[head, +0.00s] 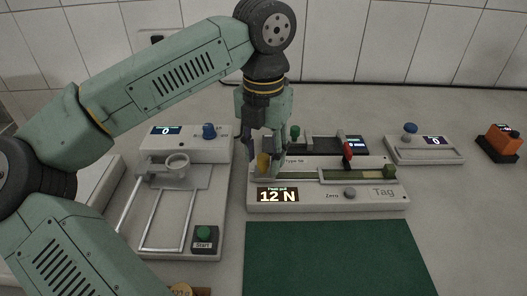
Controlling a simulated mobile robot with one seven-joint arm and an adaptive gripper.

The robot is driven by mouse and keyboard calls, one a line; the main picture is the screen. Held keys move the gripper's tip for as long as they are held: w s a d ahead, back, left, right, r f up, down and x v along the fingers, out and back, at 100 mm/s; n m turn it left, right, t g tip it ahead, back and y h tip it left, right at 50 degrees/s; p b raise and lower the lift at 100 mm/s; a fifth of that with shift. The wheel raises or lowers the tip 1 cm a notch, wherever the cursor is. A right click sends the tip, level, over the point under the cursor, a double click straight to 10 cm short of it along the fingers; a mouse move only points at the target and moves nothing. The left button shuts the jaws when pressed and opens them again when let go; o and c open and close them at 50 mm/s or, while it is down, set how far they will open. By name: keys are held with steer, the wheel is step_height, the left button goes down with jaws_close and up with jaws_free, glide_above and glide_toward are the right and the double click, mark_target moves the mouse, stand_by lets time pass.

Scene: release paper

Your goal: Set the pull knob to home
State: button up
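The pull tester (300,202) is a low pale device whose display reads "Peak pull 12 N", with a "Zero" button (350,193) and the word "Tag" on its front. A slide track (345,174) runs along its top. A yellow-orange part (263,163), which may be the pull knob, shows at the track's left end, partly hidden by my fingers. My gripper (262,158) points down over that end, with its fingers around or right beside this part. I cannot tell whether they touch it.
A red lever (347,150) stands behind the track, near a dark device (325,144). A blue-knobbed device (425,152) and orange box (499,140) are right. The green mat (335,260) is clear.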

jaws_close()
stand_by(0.7)
